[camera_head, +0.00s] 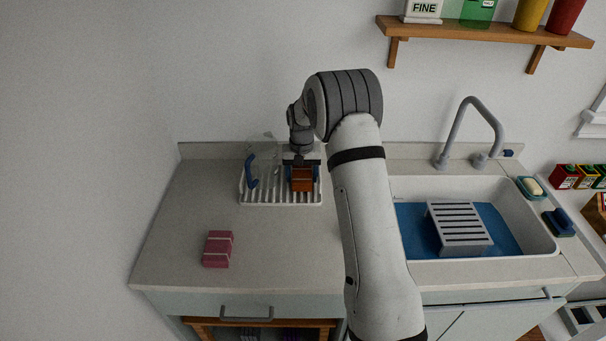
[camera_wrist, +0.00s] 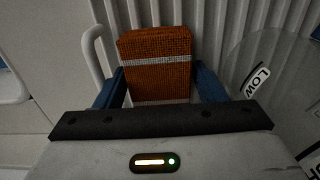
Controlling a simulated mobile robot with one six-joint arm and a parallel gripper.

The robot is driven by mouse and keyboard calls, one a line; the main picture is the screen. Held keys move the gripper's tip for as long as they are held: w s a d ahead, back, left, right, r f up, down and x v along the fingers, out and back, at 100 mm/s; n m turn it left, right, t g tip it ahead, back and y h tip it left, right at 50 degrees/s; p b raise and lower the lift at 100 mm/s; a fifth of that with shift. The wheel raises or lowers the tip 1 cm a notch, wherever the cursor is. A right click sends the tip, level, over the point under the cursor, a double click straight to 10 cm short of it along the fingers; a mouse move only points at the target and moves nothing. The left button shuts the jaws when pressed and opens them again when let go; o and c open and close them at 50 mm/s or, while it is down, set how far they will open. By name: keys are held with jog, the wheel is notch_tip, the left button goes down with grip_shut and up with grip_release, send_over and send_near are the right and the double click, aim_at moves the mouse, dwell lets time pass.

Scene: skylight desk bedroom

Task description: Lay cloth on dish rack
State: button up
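The white dish rack (camera_head: 283,199) stands on the counter at the back, left of the sink. Its slats (camera_wrist: 225,30) also show in the wrist view. An orange folded cloth (camera_head: 302,182) with a pale stripe is at the rack's right part. It also shows in the wrist view (camera_wrist: 157,80). My gripper (camera_head: 302,176) points down over the rack, its blue fingers against the cloth's two sides. It appears shut on the cloth. The cloth's underside is hidden, so I cannot tell whether it touches the slats. A second, pink-red folded cloth (camera_head: 218,249) lies on the counter at front left.
A clear jug (camera_head: 264,150) with a blue handle stands on the rack left of my gripper; its label (camera_wrist: 257,82) shows close by. The sink (camera_head: 541,236) holds a grey slatted block (camera_head: 459,228). The shelf (camera_head: 480,31) is above. The left counter is mostly clear.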

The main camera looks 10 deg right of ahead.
aim_at(302, 174)
jog(key=shift+o, duration=1.3)
jog(key=shift+r, duration=0.15)
notch_tip(302, 174, up, 12)
jog(key=b, duration=0.1)
jog(key=s+r, duration=0.6)
jog(key=s, duration=0.1)
jog(key=s+r+n+t, duration=0.1)
jog(key=s+n+t, duration=0.1)
jog(key=s, duration=2.9)
jog(key=shift+d+t, duration=0.25)
jog(key=shift+t, duration=0.25)
